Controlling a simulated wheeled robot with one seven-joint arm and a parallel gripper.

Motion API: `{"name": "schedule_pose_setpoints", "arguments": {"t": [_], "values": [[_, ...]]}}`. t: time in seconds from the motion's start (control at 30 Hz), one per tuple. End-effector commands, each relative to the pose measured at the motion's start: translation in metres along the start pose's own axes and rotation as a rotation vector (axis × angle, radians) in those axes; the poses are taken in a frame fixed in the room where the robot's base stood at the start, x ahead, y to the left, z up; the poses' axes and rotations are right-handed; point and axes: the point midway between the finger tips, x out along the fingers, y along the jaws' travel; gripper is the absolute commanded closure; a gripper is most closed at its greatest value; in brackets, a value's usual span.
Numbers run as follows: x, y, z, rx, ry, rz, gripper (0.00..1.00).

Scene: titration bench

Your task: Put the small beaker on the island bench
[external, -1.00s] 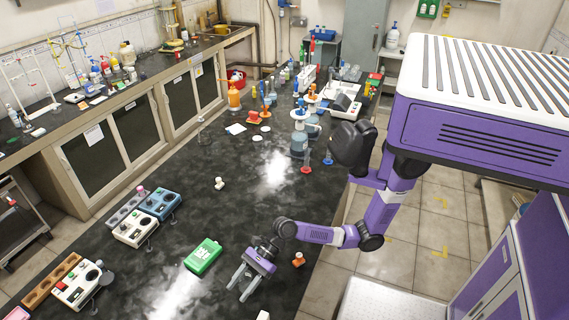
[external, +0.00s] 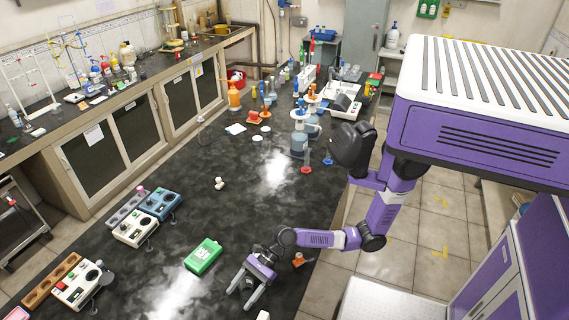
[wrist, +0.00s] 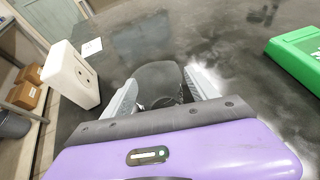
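My gripper (external: 243,297) is low over the near part of the black island bench (external: 225,150), with its two fingers spread. In the wrist view, a small clear, greyish glass vessel (wrist: 160,78), which looks like the small beaker, stands between the pale fingers of my gripper (wrist: 163,88). Its lower part is partly hidden by my gripper body. I cannot tell whether the fingers touch it. In the external view I cannot make the beaker out.
A green box (external: 203,256) lies on the bench left of my gripper; it also shows in the wrist view (wrist: 300,52). A white block (wrist: 72,75) stands close by on the other side. A small orange item (external: 298,260) is near the bench edge. Bottles and instruments crowd the far end.

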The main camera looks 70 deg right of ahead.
Motion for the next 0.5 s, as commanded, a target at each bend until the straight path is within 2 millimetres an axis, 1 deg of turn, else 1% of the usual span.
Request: {"name": "schedule_pose_setpoints", "arguments": {"t": [0.2, 0.27, 0.37, 0.5], "values": [[-0.001, 0.000, 0.002, -0.001, -0.001, 0.000, 0.32], [-0.004, 0.000, 0.003, 0.000, 0.000, -0.001, 0.32], [-0.017, -0.001, 0.003, 0.000, 0.000, -0.002, 0.32], [-0.045, -0.001, 0.003, 0.002, 0.000, -0.003, 0.32]]}}
